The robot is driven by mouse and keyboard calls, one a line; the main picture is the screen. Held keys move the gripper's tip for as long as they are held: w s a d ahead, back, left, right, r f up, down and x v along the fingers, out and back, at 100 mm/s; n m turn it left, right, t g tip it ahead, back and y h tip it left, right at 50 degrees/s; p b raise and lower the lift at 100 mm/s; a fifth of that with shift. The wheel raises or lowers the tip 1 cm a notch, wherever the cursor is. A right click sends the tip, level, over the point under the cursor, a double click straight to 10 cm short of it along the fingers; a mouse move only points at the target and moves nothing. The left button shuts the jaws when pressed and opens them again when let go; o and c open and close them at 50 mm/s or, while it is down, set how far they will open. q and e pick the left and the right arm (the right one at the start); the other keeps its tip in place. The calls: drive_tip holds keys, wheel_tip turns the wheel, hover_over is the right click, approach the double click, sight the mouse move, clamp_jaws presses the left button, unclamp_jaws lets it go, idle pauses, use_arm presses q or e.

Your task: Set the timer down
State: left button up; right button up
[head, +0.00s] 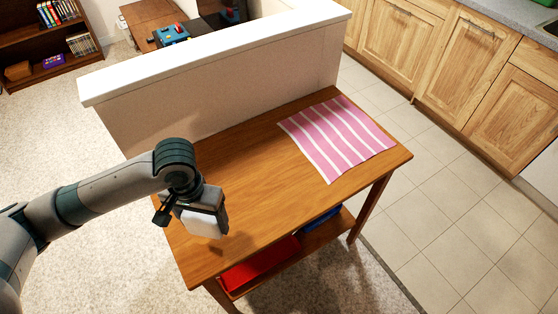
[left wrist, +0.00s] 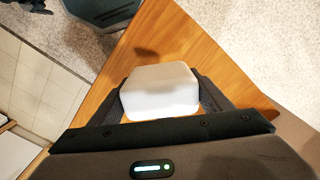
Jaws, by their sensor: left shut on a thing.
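The timer (head: 202,222) is a small white rounded block. My left gripper (head: 208,218) is shut on it and holds it over the left end of the wooden table (head: 250,190). In the left wrist view the timer (left wrist: 160,92) sits between the two fingers of my left gripper (left wrist: 162,100). A shadow falls on the table top beside it, and the timer looks to be a little above the wood. The timer's face is not visible. My right gripper is not in view.
A pink and white striped cloth (head: 337,136) lies on the table's right part. A low wall with a white top (head: 220,50) stands behind the table. A red bin (head: 260,268) sits on the lower shelf. The table's middle is clear.

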use_arm(q)
drive_tip(key=m, duration=0.1)
drive_tip(key=d+m, duration=0.1)
drive_tip(key=m, duration=0.1)
drive_tip(key=shift+d+r, duration=0.25)
drive_tip(key=shift+r, duration=0.05)
drive_tip(key=d+r+m, duration=0.3)
drive_tip(key=d+m, duration=0.2)
drive_tip(key=m, duration=0.9)
drive_tip(key=d+r+m, duration=0.3)
drive_tip(key=d+m, duration=0.2)
drive_tip(key=m, duration=1)
drive_tip(key=shift+s+d, duration=0.3)
drive_tip(key=shift+s, duration=0.1)
drive_tip(key=w+a+f+p, duration=0.1)
drive_tip(key=w+a+f, duration=0.1)
drive_tip(key=w, duration=0.1)
drive_tip(key=w+a+f+p, duration=0.1)
drive_tip(key=w+a+f, duration=0.1)
drive_tip(key=w, duration=0.1)
drive_tip(key=w+a+f+p, duration=0.1)
drive_tip(key=w+a+f, duration=0.2)
drive_tip(key=shift+w, duration=0.2)
drive_tip(key=shift+f, duration=0.1)
